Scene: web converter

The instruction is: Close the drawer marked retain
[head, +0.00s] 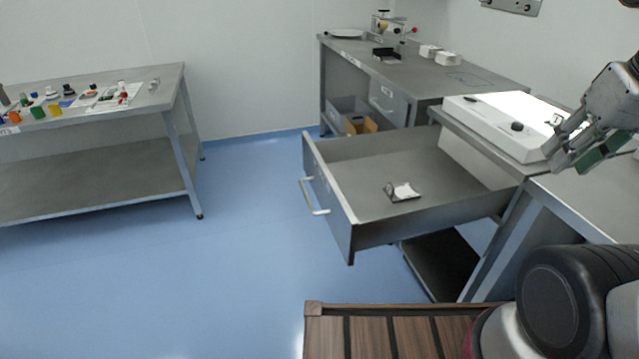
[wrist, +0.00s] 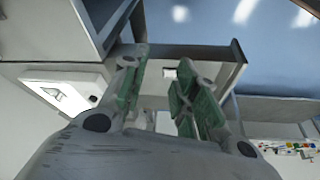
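A large grey metal drawer (head: 385,155) is pulled far out of the right-hand bench in the head view. Its front panel (head: 328,200) faces left and carries a pale bar handle (head: 313,197). A small label sits near the handle, too small to read. A small dark tray with a white item (head: 403,191) lies inside the drawer. My gripper (head: 562,150) is above the bench at the right, well away from the drawer front. In the wrist view my gripper (wrist: 158,72) has its green-padded fingers apart and empty, with the drawer (wrist: 205,52) beyond them.
A white flat device (head: 510,125) stands on the bench beside my gripper. Another bench with a closed drawer (head: 388,101) is at the back. A table with small coloured items (head: 150,108) stands at the left. Blue floor (head: 240,240) is clear left of the drawer.

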